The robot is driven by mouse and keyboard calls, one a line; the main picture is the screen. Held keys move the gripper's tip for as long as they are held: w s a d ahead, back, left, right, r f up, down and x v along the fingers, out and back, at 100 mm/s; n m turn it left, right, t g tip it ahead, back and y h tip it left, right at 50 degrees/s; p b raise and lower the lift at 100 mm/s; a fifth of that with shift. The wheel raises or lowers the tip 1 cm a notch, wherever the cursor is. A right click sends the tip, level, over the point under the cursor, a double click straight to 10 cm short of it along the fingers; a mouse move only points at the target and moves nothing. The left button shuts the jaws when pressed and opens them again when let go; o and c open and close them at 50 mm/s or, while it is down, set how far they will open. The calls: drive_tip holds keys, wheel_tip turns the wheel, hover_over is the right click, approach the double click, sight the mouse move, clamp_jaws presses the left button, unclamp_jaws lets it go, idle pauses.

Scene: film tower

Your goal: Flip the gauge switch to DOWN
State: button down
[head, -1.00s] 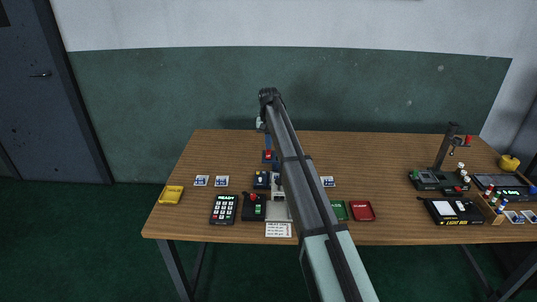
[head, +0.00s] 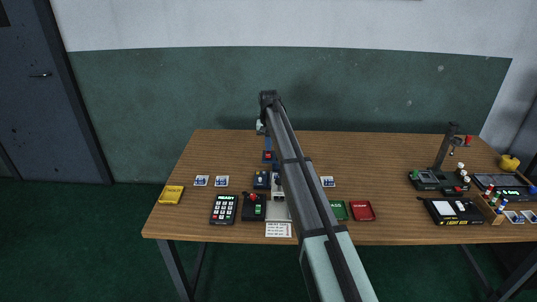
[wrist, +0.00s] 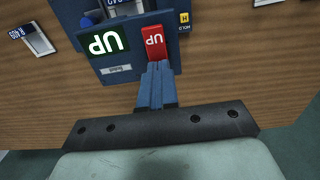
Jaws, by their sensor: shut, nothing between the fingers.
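In the wrist view, a blue panel (wrist: 131,71) carries a red switch (wrist: 154,42) marked UP, its lettering upside down in the picture. To its left is a green display (wrist: 107,43) that also reads UP. My gripper (wrist: 155,68) is shut and empty, its blue fingers right at the near edge of the red switch. I cannot tell whether they touch it. In the head view, the red switch (head: 268,155) is small, behind the other devices, with my gripper (head: 267,149) above it. My arm hides part of the table there.
The wooden table (head: 390,160) also holds a keypad (head: 224,209), a yellow item (head: 171,194), a red tray (head: 361,210) and a light box (head: 453,211). A stand (head: 440,165) rises at the right. The table's back middle is mostly clear.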

drive_tip(key=shift+r, duration=3.4)
